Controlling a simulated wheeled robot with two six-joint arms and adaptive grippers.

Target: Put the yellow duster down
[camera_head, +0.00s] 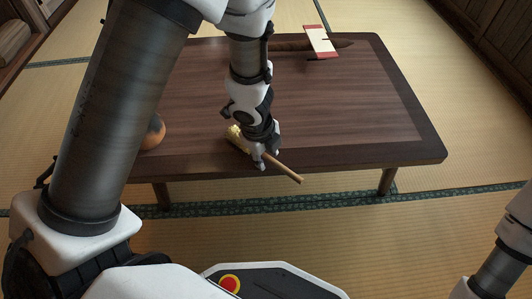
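The yellow duster has a fluffy yellow head (235,132) and a light wooden handle (288,174). It is at the front edge of the dark wooden table (350,120), its handle slanting down to the right past the edge in the picture. My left gripper (262,162) points down and its fingers appear shut on the handle near the head. The gripper hides part of the duster, and I cannot tell whether the duster touches the tabletop. My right gripper is out of view; only part of my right arm shows at the lower right.
A round orange-brown object (155,133) is at the table's left, partly hidden by my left arm. A long dark object (290,45) lies at the back, with a white and red piece (320,41) across it. The table's right half is clear. Tatami surrounds it.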

